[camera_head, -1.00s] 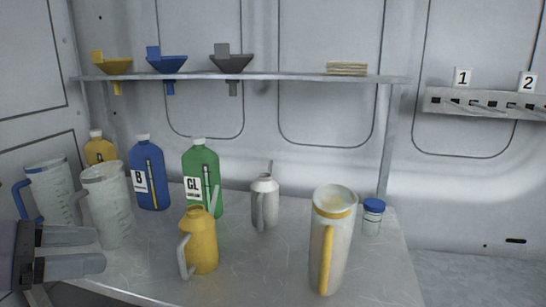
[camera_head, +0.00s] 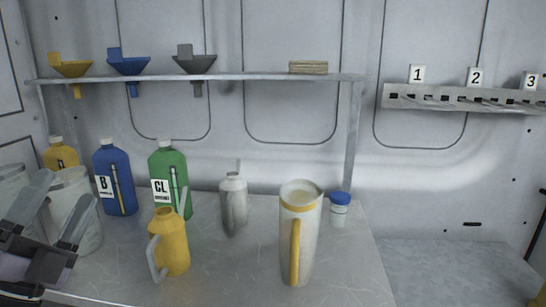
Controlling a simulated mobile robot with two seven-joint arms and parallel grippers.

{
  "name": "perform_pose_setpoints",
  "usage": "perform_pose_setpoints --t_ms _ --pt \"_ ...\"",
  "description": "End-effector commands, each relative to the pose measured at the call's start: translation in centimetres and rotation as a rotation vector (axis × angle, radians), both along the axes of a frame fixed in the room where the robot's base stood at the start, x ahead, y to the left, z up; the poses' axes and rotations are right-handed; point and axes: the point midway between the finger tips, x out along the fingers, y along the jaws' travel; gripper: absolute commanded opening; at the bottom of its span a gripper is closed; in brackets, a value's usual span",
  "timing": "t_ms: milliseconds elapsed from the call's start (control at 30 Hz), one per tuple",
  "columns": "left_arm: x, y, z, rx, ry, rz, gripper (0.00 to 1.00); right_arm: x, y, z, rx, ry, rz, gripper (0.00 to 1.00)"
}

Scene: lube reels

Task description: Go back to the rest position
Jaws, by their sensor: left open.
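My left gripper (camera_head: 52,209) is at the lower left of the head view. Its two fingers are spread apart and point up, with nothing seen between them. It is in front of two clear measuring jugs and hides part of them: the nearer jug (camera_head: 85,225) and one at the left edge (camera_head: 12,183). A yellow can (camera_head: 172,243) with a grey handle stands to the right of the gripper, apart from it. My right gripper is not in view.
The metal table (camera_head: 225,280) also holds blue (camera_head: 120,198), green (camera_head: 168,165) and yellow (camera_head: 60,156) bottles, a grey can (camera_head: 233,205), a tall yellow-handled jug (camera_head: 306,240) and a blue-lidded jar (camera_head: 339,214). Funnels sit on the shelf (camera_head: 250,76). A numbered rack (camera_head: 450,98) hangs right.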

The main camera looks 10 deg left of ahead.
Motion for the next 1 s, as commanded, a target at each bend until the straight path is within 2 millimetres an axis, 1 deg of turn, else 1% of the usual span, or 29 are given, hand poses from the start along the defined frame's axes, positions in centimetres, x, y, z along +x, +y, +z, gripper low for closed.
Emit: perform_pose_setpoints --t_ms 33,67,100,167,233,267,300,367,400,467,500,567,600,700,800,900,1000 --pt "0.5 0.6 -1.4 -0.109 0.047 0.008 0.70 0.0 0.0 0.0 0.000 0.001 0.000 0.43" --pt "0.8 1.0 -2.3 -0.175 0.076 0.014 0.70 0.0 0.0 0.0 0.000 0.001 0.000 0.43" --pt "1.1 1.5 -3.6 -0.265 0.119 0.024 0.70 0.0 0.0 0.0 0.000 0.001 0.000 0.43" --pt "1.6 2.0 -5.9 -0.393 0.188 0.040 0.70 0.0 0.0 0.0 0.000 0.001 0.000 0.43" --pt "2.0 2.4 -8.9 -0.540 0.280 0.063 0.70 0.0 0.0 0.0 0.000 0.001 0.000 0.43" --pt "2.1 2.4 -10.3 -0.604 0.322 0.073 0.70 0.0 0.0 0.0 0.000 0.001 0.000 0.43" --pt "2.1 2.3 -12.3 -0.683 0.382 0.089 0.70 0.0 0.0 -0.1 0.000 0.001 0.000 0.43" --pt "1.9 1.9 -15.3 -0.799 0.478 0.115 0.70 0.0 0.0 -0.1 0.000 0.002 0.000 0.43" --pt "1.7 1.4 -17.4 -0.874 0.545 0.133 0.70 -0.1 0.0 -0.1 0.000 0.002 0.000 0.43" --pt "1.0 0.5 -20.5 -0.980 0.651 0.162 0.70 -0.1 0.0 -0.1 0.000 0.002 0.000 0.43" --pt "0.4 -0.3 -22.6 -1.047 0.727 0.185 0.70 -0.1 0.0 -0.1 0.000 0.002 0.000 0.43" --pt "-0.7 -1.8 -25.6 -1.138 0.843 0.216 0.70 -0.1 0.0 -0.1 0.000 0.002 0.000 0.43" --pt "-1.7 -2.8 -27.4 -1.195 0.920 0.240 0.70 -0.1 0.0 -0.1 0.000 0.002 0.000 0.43" --pt "-4.1 -5.4 -31.0 -1.303 1.098 0.291 0.70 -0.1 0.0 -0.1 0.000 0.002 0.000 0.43" --pt "-6.5 -7.7 -33.5 -1.374 1.246 0.336 0.70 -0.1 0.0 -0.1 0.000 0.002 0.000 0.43" --pt "-8.8 -9.8 -35.3 -1.424 1.381 0.378 0.70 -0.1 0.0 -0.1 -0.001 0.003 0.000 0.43" --pt "-11.1 -11.7 -36.5 -1.458 1.504 0.415 0.70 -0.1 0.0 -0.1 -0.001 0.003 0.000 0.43"
